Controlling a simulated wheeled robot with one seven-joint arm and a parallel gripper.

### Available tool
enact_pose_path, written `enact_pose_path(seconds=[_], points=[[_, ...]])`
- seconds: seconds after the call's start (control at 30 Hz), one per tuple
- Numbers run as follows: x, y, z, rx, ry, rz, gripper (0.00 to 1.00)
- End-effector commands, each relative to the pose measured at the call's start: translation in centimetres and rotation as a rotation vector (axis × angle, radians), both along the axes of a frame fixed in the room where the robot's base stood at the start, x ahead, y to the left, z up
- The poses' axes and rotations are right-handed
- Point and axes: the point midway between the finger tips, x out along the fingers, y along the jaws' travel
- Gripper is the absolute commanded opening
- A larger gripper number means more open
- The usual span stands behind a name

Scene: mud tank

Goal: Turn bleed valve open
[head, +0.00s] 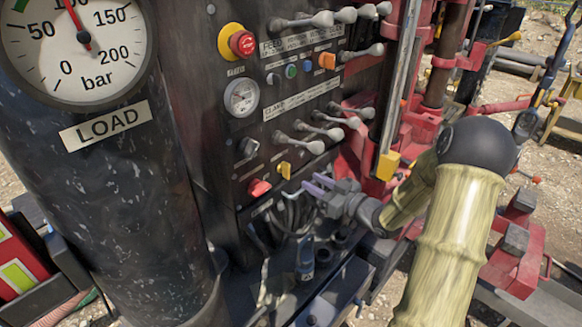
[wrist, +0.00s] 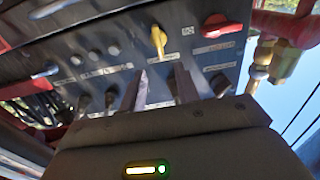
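A small yellow valve handle (head: 284,170) sits low on the dark control panel, with a red knob (head: 259,188) to its left. The labels are too small to read, so I cannot tell for certain which is the bleed valve. In the wrist view the yellow handle (wrist: 158,40) points along the panel just beyond my fingertips, and the red knob (wrist: 222,30) is to its right. My gripper (head: 312,186) is open and empty, right of and slightly below the yellow handle. In the wrist view its fingers (wrist: 161,78) stand apart with a clear gap; neither visibly touches the handle.
Rows of grey levers (head: 318,130) stick out above my gripper. A red emergency button (head: 242,42) and a small gauge (head: 241,97) are higher up. A dark cylinder (head: 110,190) with a large load gauge (head: 75,45) stands left. Hoses (head: 265,235) hang below the panel.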

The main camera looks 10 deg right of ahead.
Motion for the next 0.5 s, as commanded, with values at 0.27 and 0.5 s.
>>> enact_pose_path(seconds=[0.27, 0.5], points=[[4.1, 3.1, 0.2, 0.001, -0.001, 0.003, 0.32], [6.8, 5.0, 0.1, 0.000, 0.000, 0.001, 0.32]])
